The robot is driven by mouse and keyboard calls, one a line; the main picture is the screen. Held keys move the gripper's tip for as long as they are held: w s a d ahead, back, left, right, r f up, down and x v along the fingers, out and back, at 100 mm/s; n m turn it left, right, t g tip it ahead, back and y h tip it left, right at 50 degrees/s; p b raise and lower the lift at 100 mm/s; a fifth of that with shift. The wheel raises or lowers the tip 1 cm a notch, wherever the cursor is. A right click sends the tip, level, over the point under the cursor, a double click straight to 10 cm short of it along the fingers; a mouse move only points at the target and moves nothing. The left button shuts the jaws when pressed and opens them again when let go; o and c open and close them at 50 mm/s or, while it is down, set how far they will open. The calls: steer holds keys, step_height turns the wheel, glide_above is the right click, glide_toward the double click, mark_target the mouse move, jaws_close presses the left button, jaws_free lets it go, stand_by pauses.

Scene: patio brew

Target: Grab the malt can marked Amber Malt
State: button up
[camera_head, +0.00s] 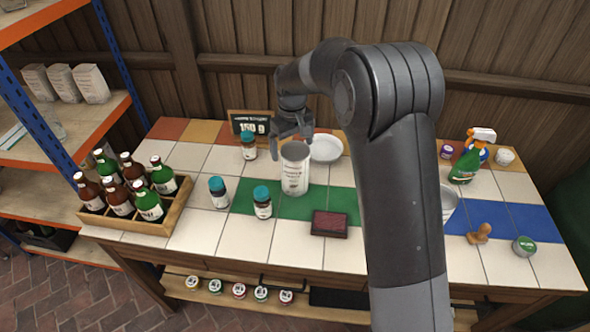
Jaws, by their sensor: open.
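A tall grey can (295,170) with a pale label stands upright on the tiled table, partly on the green tiles. Its print is too small to read, so I cannot tell whether it is the Amber Malt can. Three dark jars with teal caps stand nearby: a back jar (249,148), a left jar (218,194) and a front jar (262,204). Their labels are not readable either. My gripper (292,136) is open and empty, pointing down just above and behind the grey can. I cannot tell whether it touches the can.
A wooden crate (128,225) of bottles stands at the left. A white plate (326,149) lies behind the can, and a dark red block (330,224) in front. A small sign (250,123) stands at the back. A green spray bottle (467,163) stands at the right.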

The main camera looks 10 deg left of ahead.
mark_target(295, 169)
steer(key=f, duration=0.5)
steer(key=shift+d+f, duration=0.1)
steer(key=shift+d, duration=0.25)
steer(key=c, duration=2)
steer(key=shift+w+r, duration=0.15)
steer(key=shift+r, duration=0.05)
